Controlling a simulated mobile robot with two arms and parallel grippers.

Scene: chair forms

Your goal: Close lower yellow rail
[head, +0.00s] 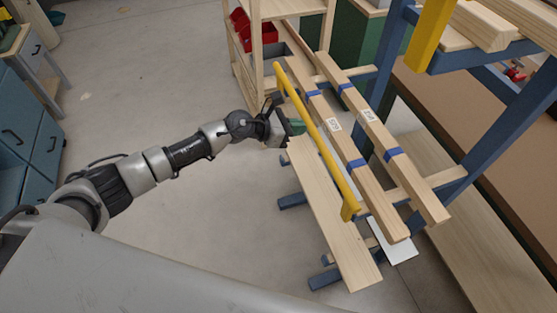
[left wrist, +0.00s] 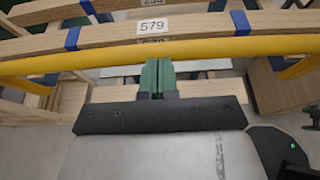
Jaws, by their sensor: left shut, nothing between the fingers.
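The lower yellow rail (head: 318,140) runs along the front of a rack, beside wooden beams with blue bands. In the left wrist view the rail (left wrist: 215,47) crosses the picture from side to side, just beyond my fingertips. My left gripper (head: 290,130) is at the rail's far part, on its left side. In the left wrist view the gripper (left wrist: 157,75) has its green fingers together with nothing between them. The fingertips are at or very near the rail; I cannot tell whether they touch. My right gripper is not in view.
Behind the rail lie two beams, one labelled 579 (left wrist: 152,26). A wide plank (head: 330,215) lies below the rail. An upper yellow rail (head: 428,35) is at top right. Red bins (head: 268,32) stand on a shelf at the back. Blue cabinets (head: 30,135) stand at left; the floor between is clear.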

